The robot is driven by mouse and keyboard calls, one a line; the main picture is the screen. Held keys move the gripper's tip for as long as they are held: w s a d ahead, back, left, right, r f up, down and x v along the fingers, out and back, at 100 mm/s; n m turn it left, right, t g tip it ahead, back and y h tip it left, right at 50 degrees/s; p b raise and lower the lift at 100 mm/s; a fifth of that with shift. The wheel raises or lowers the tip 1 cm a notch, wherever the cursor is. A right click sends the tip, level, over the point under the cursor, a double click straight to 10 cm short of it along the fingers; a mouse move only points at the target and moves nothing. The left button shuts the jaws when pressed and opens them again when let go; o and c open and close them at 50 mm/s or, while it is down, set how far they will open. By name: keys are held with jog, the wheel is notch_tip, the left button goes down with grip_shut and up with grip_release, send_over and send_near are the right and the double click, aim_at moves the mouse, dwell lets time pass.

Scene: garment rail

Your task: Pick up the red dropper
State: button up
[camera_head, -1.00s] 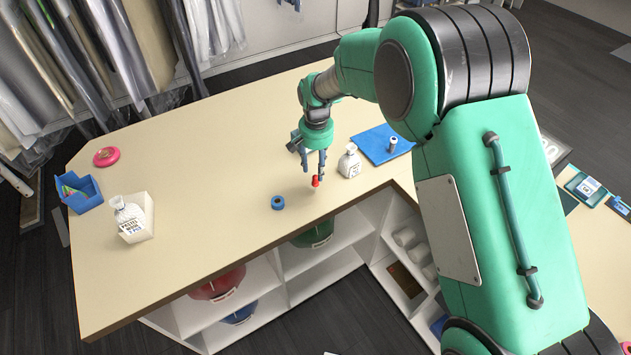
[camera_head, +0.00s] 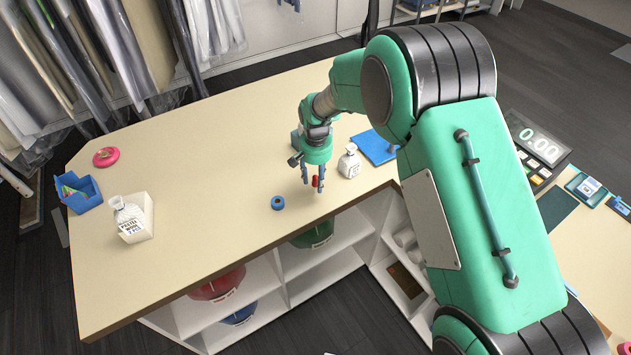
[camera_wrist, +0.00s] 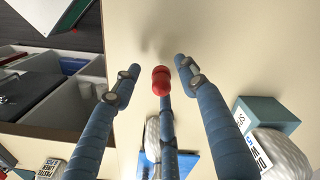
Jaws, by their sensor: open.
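The red dropper (camera_head: 315,181) stands on the beige counter (camera_head: 215,185), near its front edge. It also shows in the wrist view as a red bulb (camera_wrist: 161,81) midway between the fingers. My gripper (camera_head: 313,184) points down with its fingers on either side of the dropper. The lower part of the dropper is hard to make out.
Farther left are a bottle (camera_head: 128,214) in a white tray, a blue box (camera_head: 80,194) and a pink ring (camera_head: 106,157).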

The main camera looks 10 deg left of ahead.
aim_at(315, 192)
jog(key=shift+a+f, duration=0.1)
jog(key=shift+f, duration=2.1)
jog(key=shift+c, duration=0.5)
jog(key=c, duration=0.8)
